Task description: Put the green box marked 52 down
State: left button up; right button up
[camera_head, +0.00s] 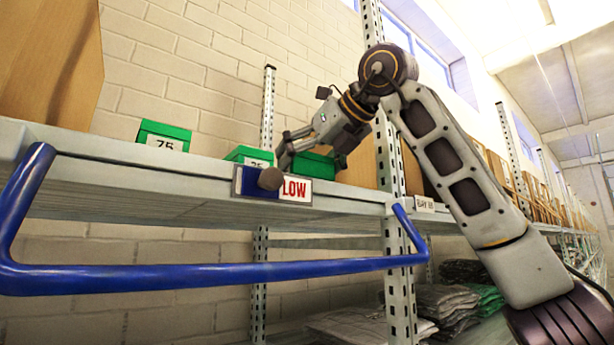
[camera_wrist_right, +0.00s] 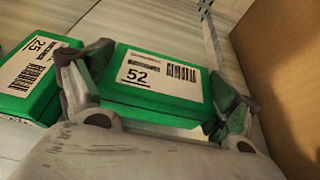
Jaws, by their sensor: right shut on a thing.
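The green box marked 52 (camera_wrist_right: 155,80) is between the fingers of my right gripper (camera_wrist_right: 158,104) in the right wrist view, its white label facing the camera. In the head view the right gripper (camera_head: 312,157) reaches over the shelf edge from the right, shut on this box (camera_head: 313,165). My left gripper is not in view.
A second green box (camera_wrist_right: 38,85) lies just left of the held one. Another green box marked 75 (camera_head: 163,137) stands further left. A cardboard box (camera_wrist_right: 283,85) is close on the right.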

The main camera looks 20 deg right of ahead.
aim_at(316, 168)
jog(key=shift+f, duration=1.35)
jog(key=shift+f, duration=0.15)
jog(key=o, duration=0.8)
jog(key=shift+s+r, duration=0.1)
jog(key=shift+r, duration=0.1)
jog(key=b+v, duration=0.2)
jog(key=v, duration=1)
jog(key=shift+f, duration=0.1)
